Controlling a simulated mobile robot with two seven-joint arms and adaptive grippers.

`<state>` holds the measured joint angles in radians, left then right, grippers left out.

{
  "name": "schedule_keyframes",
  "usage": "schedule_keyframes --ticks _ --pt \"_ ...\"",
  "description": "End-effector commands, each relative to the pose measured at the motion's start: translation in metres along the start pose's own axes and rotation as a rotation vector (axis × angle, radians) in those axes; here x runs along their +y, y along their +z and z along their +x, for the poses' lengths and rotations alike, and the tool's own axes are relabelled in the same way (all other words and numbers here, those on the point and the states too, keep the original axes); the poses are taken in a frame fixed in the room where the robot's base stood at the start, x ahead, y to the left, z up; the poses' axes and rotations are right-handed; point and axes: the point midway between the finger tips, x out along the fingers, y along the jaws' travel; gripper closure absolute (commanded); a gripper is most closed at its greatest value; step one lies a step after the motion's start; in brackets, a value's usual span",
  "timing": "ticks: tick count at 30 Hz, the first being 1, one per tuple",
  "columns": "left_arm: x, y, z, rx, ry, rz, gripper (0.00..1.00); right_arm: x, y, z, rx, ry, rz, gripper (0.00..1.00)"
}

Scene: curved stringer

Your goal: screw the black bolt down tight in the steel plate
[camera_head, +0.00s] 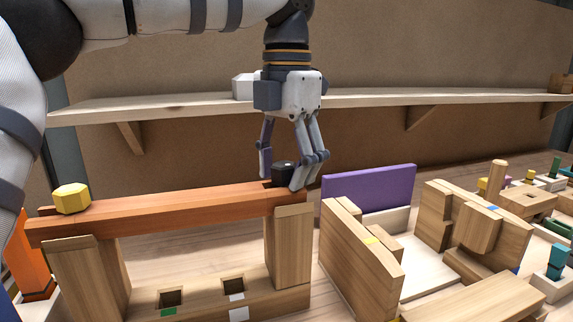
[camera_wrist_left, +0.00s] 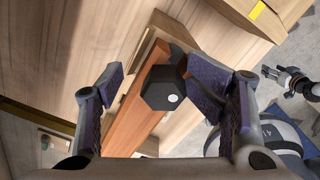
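The black bolt (camera_head: 284,173) has a faceted head and a small white dot on top. It stands at the right end of an orange-brown bar (camera_head: 170,210), and the left wrist view shows the bolt (camera_wrist_left: 160,92) close up. My left gripper (camera_head: 282,176) points down with one finger on each side of the bolt. In the left wrist view the fingers (camera_wrist_left: 160,84) are spread, with a clear gap at the left finger; the right finger is close, and contact cannot be told. The bolt's shank is hidden. No steel plate can be made out.
A yellow faceted piece (camera_head: 72,198) sits at the bar's left end. Wooden posts (camera_head: 290,245) support the bar. A purple panel (camera_head: 369,189) and several wooden blocks (camera_head: 360,260) stand to the right. A wall shelf (camera_head: 400,98) runs behind my left gripper.

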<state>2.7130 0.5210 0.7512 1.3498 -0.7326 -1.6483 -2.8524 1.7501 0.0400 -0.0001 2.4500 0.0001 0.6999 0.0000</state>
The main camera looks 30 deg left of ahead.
Motion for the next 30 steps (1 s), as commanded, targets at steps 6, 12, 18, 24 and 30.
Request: schedule_keyframes --ticks 6,12,18,24,30 --pt "0.0 0.0 -0.001 -0.005 0.001 -0.002 0.44 0.0 0.0 0.0 0.002 0.0 0.0 0.47" --pt "0.0 0.0 -0.003 -0.009 0.0 -0.002 0.44 0.0 -0.001 -0.001 0.003 0.0 0.0 0.47" --pt "0.0 0.001 -0.009 -0.012 0.0 -0.003 0.44 0.0 -0.001 -0.001 0.004 0.0 0.0 0.47" --pt "0.0 0.001 -0.051 -0.015 0.002 -0.005 0.44 0.0 -0.001 -0.001 0.005 0.0 0.0 0.47" --pt "0.0 -0.001 -0.077 -0.011 0.001 -0.003 0.44 0.0 -0.001 -0.001 0.005 0.0 0.0 0.47"
